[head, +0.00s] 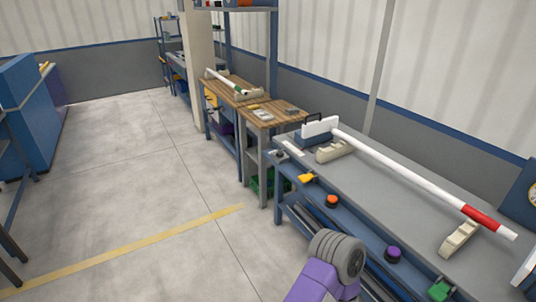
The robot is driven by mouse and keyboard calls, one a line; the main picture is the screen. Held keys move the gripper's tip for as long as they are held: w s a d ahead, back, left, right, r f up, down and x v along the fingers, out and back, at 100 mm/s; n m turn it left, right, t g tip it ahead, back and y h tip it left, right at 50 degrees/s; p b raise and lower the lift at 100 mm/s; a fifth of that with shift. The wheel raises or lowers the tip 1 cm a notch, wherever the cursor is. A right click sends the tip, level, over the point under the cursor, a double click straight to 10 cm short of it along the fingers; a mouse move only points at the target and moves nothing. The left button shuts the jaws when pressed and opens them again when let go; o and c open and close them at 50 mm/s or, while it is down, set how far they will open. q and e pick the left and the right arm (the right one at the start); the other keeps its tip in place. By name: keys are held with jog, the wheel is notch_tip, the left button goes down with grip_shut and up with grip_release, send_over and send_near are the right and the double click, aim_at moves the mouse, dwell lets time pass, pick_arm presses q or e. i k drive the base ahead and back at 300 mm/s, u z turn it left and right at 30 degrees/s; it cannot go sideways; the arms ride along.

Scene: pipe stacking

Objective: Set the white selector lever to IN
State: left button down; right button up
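Either could be the white selector lever; both are too small to tell, and no IN marking is readable. Neither gripper shows in the head view. A purple arm link of mine with a grey ribbed end comes in from the bottom, in front of the bench, and no fingers are visible on it.
The grey bench (400,185) carries a long white pipe (400,172) with a red band on cream supports (460,238). Along its blue front are a yellow fitting (307,178), orange knob (332,200), purple knob (393,254) and green fitting (440,290).

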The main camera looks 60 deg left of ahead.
aim_at(280, 150)
jog(key=u, duration=1)
jog(key=i, duration=0.25)
jog(key=u, duration=1.6)
jog(key=i, duration=2.7)
jog(key=z, duration=2.45)
